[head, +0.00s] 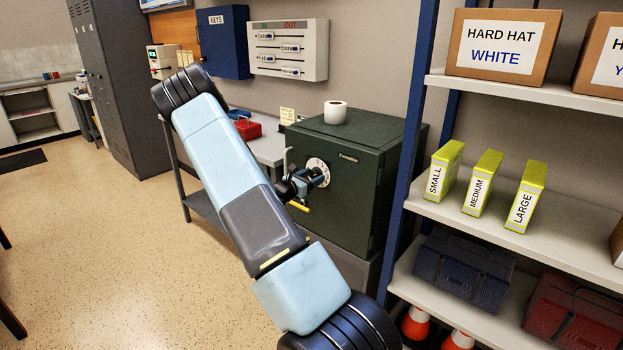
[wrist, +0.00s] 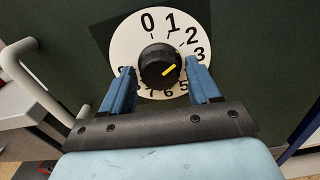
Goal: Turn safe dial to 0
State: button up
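The green safe (head: 345,185) stands beyond my arm in the head view, its round white dial (head: 318,166) facing me. In the wrist view the dial (wrist: 148,42) fills the upper middle, with 0 at the top. Its black knob (wrist: 158,60) has a yellow mark pointing up and right, roughly toward 2 or 3; the exact number is unclear. My gripper (wrist: 158,68) is open, with one blue finger on each side of the knob. The fingers look apart from the knob. They cover parts of the lower scale. The gripper also shows at the dial in the head view (head: 308,181).
A pale safe handle (wrist: 38,88) stands left of my fingers in the wrist view. A paper roll (head: 335,112) stands on the safe. A blue-framed shelf (head: 405,150) is close on the right. A table (head: 268,150) with a red box (head: 247,129) is left of the safe.

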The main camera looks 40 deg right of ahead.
jog(key=c, duration=0.8)
jog(key=shift+c, duration=0.2)
jog(key=shift+n, duration=0.4)
jog(key=n, duration=1.1)
jog(key=shift+r, duration=0.1)
jog(key=shift+n, duration=0.3)
jog(key=shift+a, duration=0.1)
jog(key=o, duration=1.1)
jog(key=shift+c, duration=0.2)
